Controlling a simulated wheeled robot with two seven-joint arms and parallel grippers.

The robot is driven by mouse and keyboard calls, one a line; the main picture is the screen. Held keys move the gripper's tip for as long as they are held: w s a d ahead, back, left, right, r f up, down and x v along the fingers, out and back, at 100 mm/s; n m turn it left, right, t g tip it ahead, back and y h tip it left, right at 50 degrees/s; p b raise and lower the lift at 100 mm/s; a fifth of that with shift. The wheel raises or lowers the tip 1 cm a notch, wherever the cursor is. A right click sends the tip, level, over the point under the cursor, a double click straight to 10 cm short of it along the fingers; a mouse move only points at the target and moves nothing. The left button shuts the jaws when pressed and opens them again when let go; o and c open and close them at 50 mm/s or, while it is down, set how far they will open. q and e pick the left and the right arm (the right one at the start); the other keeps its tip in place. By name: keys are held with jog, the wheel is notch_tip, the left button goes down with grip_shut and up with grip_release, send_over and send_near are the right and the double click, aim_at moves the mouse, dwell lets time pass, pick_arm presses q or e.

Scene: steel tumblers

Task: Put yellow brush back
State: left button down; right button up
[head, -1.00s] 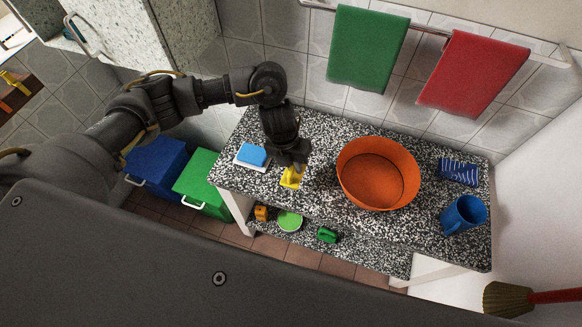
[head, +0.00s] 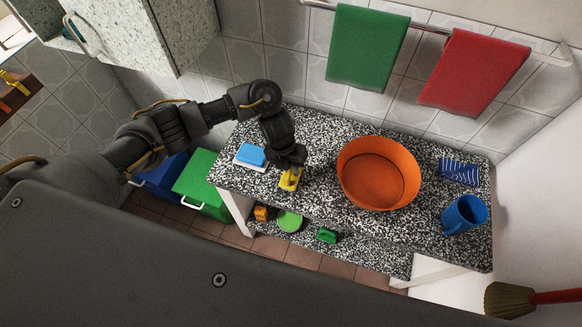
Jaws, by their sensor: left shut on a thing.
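The yellow brush (head: 289,181) is at the left part of the speckled counter (head: 330,200), just left of the orange basin. My left gripper (head: 290,170) points down over it and is shut on it. The gripper hides the top of the brush. I cannot tell whether the brush touches the counter. My right gripper is not in view.
A blue sponge (head: 251,155) on a white dish lies left of the gripper. The orange basin (head: 378,172), a blue mug (head: 464,214) and a blue striped item (head: 459,172) stand to the right. The lower shelf holds a green bowl (head: 289,221) and a green block (head: 327,235).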

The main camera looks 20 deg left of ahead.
aim_at(284, 173)
pick_arm(q)
jog(key=shift+f, duration=0.2)
jog(key=c, duration=1.4)
grip_release()
jog(key=shift+r, duration=0.1)
jog(key=shift+c, duration=0.2)
jog(key=shift+w+r, duration=0.1)
jog(key=shift+r, duration=0.3)
jog(key=v, duration=1.1)
jog(key=shift+r, duration=0.25)
jog(key=shift+a, duration=0.1)
